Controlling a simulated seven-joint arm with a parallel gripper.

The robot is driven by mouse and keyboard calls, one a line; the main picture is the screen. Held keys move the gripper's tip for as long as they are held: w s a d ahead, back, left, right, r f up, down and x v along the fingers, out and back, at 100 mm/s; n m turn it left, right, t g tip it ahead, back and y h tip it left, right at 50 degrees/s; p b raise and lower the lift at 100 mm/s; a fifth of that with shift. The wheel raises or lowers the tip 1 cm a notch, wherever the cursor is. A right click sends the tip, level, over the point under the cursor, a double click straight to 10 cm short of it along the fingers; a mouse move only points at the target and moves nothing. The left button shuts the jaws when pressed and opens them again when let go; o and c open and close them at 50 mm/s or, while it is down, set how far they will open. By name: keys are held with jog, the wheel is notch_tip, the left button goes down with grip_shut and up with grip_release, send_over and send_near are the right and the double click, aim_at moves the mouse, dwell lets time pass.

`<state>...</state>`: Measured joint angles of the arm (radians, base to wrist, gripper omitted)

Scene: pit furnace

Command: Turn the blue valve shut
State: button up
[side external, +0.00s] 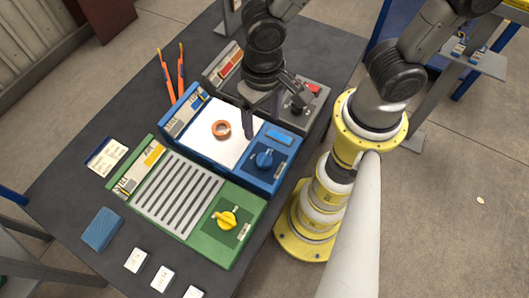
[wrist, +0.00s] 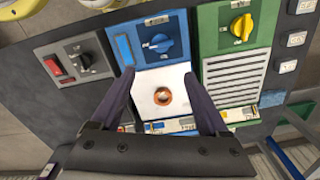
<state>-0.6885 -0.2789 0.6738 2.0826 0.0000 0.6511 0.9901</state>
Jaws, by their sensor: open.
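The blue valve (side external: 264,158) is a knob on the front right part of the blue unit (side external: 255,178). My gripper (side external: 273,128) is open and empty above the back of the blue unit, apart from the valve. In the wrist view my gripper (wrist: 159,73) frames the white plate between its two dark fingers. The exact height of the fingertips above the unit is hard to tell.
A copper-coloured ring (side external: 221,129) lies on the white plate (side external: 208,140). A green unit (side external: 205,240) with a yellow knob (side external: 227,218) stands in front. A grey unit (side external: 310,112) with a red switch stands behind. A blue sponge (side external: 102,229) and white tags lie on the dark table.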

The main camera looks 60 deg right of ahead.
aim_at(265, 156)
jog(key=f, duration=1.4)
jog(key=shift+s+a, duration=0.25)
jog(key=shift+s, duration=0.15)
jog(key=shift+c, duration=0.2)
jog(key=c, duration=1)
jog(key=shift+c, duration=0.2)
